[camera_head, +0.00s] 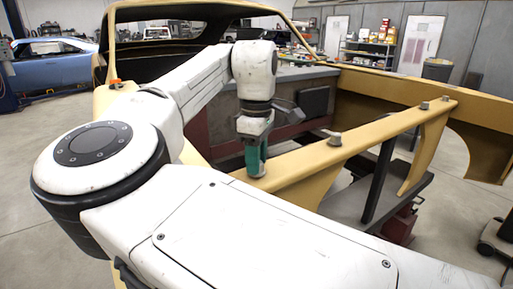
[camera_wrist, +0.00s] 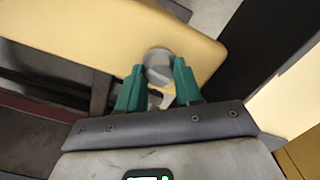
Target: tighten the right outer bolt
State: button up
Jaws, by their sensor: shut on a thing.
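A grey bolt (camera_wrist: 157,60) stands on the yellow crossbeam (camera_wrist: 90,30) near its end in the wrist view. My gripper (camera_wrist: 159,68) has its two green fingers on either side of the bolt's head and is shut on it. In the head view my gripper (camera_head: 256,163) points down at the near left end of the yellow crossbeam (camera_head: 300,163). There its green fingers hide the bolt. Other grey bolts show farther along the beam, one near the middle (camera_head: 335,138) and two toward the far end (camera_head: 424,105) (camera_head: 445,98).
The yellow car shell (camera_head: 400,88) surrounds the beam, with an open bay and a dark upright strut (camera_head: 380,180) below it. A blue car (camera_head: 55,62) stands at the far left. A shelf (camera_head: 370,52) stands against the back wall.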

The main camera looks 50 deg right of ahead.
jog(key=m+p, duration=0.3)
jog(key=p, duration=0.2)
jog(key=shift+r+m, duration=0.4)
jog(key=m+p, duration=0.4)
jog(key=p, duration=0.1)
jog(key=shift+f, duration=0.1)
jog(key=m+p, duration=0.3)
jog(key=m, duration=0.2)
jog(key=m+p, duration=0.2)
jog(key=m, duration=0.1)
jog(key=shift+m, duration=0.3)
jog(key=m+p, duration=0.1)
jog(key=m, duration=0.3)
jog(key=shift+w+f, duration=0.1)
jog(key=m+p, duration=0.1)
jog(key=m, duration=0.8)
jog(key=shift+m, duration=2.5)
